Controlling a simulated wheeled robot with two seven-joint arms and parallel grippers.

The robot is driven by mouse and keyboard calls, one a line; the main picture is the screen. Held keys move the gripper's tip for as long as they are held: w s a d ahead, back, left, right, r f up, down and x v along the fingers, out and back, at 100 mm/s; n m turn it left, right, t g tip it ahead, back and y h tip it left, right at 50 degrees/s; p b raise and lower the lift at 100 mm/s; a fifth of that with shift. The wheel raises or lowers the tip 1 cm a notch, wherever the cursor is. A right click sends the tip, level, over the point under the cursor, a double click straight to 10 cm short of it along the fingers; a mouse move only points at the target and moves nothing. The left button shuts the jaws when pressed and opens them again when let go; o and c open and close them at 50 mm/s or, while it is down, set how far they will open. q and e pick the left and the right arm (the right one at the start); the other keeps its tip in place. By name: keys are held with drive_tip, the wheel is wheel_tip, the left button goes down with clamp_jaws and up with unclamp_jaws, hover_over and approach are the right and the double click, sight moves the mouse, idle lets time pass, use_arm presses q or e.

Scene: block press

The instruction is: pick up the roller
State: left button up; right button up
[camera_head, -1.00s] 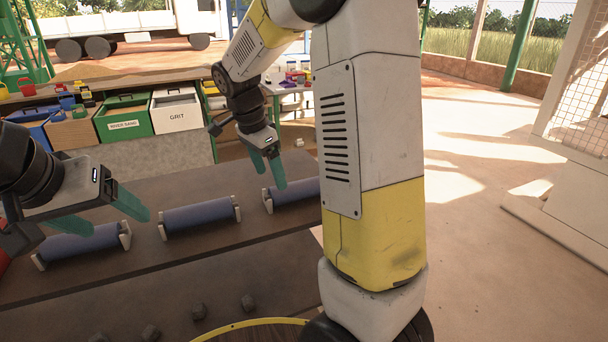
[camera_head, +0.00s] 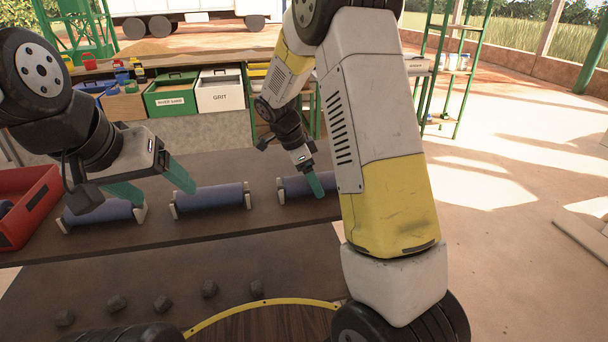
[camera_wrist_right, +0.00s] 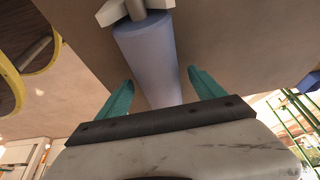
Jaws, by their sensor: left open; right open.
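Three blue rollers in pale end brackets lie in a row on the dark bench: a left roller (camera_head: 100,213), a middle roller (camera_head: 210,197) and a right roller (camera_head: 296,187). My left gripper (camera_head: 168,193) is open and empty, with its teal fingers between the left and middle rollers in the picture. My right gripper (camera_head: 316,186) has a finger in front of the right roller; its other finger is hidden in the head view. In the right wrist view, a blue roller (camera_wrist_right: 148,55) lies between the open fingers of the right gripper (camera_wrist_right: 160,88), with gaps on both sides.
A red bin (camera_head: 32,204) stands at the bench's left. Several dark stones (camera_head: 162,303) lie along the nearer surface. A green river sand bin (camera_head: 171,96) and a white grit bin (camera_head: 220,90) stand behind the bench. The floor at right is mostly open.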

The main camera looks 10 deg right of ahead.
drive_tip(key=shift+d+f, duration=0.2)
drive_tip(key=shift+f, duration=0.35)
clamp_jaws()
drive_tip(key=shift+r, duration=0.15)
